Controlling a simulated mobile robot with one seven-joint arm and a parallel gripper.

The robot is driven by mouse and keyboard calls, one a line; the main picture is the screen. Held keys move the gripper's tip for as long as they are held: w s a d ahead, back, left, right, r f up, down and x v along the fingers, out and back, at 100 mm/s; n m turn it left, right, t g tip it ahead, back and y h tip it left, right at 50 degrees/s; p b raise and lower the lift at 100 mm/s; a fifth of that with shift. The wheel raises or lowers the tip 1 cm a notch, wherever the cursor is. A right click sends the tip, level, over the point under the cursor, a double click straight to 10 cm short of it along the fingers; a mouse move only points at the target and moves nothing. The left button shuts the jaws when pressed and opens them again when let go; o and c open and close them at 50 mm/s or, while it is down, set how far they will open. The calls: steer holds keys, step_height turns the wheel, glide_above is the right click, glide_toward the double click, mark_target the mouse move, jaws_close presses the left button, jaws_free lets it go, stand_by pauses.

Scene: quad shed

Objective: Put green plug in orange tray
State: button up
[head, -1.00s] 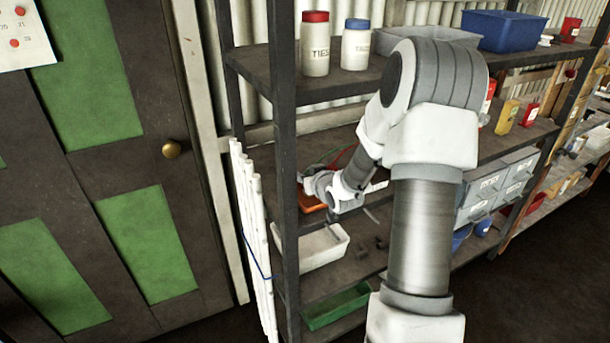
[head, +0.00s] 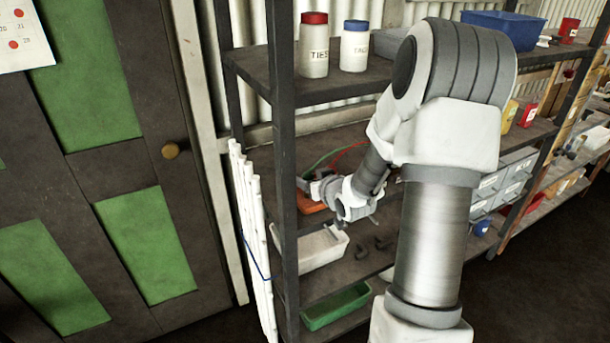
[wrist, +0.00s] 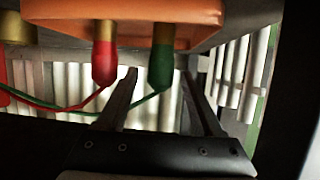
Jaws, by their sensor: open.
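The green plug (wrist: 160,66) has a brass collar and a green cable. A red plug (wrist: 104,65) hangs to the left. In the head view the orange tray (head: 312,207) is on the middle shelf, partly hidden by my wrist, and the plugs cannot be made out.
A white bin (head: 322,247) and a green bin (head: 337,306) stand on lower shelves. Dark shelf uprights (head: 284,170) and white pipes (head: 255,240) are close to the left. Bottles (head: 314,45) stand on the shelf above. Green and red cables (head: 330,157) arch behind my wrist.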

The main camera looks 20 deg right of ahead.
steer(key=v, duration=0.7)
steer(key=shift+s+p, duration=0.25)
steer(key=shift+p, duration=0.1)
steer(key=shift+a+r, duration=0.1)
steer(key=shift+r, duration=0.05)
